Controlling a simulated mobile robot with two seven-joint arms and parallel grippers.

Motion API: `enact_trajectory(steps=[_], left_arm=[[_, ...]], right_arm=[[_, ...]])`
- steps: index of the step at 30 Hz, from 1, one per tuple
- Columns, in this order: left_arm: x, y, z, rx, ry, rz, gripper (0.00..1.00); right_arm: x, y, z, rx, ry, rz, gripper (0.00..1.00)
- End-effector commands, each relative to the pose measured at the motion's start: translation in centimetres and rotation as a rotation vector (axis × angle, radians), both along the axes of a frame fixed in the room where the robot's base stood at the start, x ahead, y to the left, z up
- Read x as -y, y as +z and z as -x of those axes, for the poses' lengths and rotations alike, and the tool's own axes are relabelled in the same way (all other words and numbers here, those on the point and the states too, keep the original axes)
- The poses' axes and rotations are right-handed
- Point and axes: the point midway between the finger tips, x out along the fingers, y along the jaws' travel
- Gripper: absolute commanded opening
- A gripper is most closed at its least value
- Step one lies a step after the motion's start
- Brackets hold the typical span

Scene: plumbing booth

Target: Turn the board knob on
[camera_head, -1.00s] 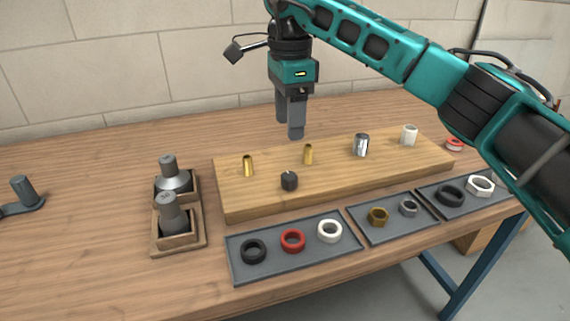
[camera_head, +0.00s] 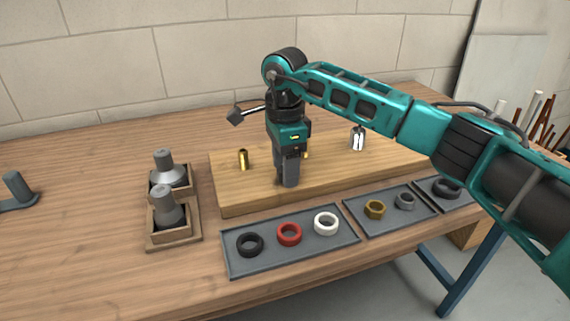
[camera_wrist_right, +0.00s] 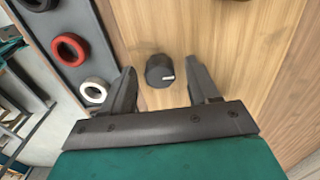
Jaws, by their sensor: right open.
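The board knob (camera_wrist_right: 160,71) is a small black cylinder with a white mark on its top, on the wooden board (camera_head: 235,194). In the right wrist view it sits between the two spread fingers of my right gripper (camera_wrist_right: 162,88), with a gap on each side. In the head view my right gripper (camera_head: 288,182) points down over the front of the board and hides the knob. My left gripper is not in view.
A brass fitting (camera_head: 243,159) and a chrome one (camera_head: 358,138) stand on the board. A grey tray with a black ring (camera_head: 250,244), red ring (camera_head: 289,234) and white ring (camera_head: 326,224) lies in front. Two grey-topped parts stand in wooden holders (camera_head: 172,238) at left.

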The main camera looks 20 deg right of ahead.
Motion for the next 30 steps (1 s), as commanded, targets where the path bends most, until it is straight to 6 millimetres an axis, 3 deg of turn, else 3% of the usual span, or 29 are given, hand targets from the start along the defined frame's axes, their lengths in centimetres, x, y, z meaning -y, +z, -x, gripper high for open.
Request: enact_trajectory(steps=[2, 19, 30], left_arm=[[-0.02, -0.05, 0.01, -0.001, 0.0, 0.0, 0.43], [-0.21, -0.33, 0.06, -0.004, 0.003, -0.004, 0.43], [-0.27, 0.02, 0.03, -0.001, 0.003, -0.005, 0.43]], right_arm=[[0.0, 0.0, 0.01, 0.0, 0.0, 0.0, 0.58], [-0.02, 0.04, 0.01, -0.001, 0.0, 0.0, 0.04], [-0.02, 0.15, 0.01, -0.001, -0.068, -0.001, 0.04]])
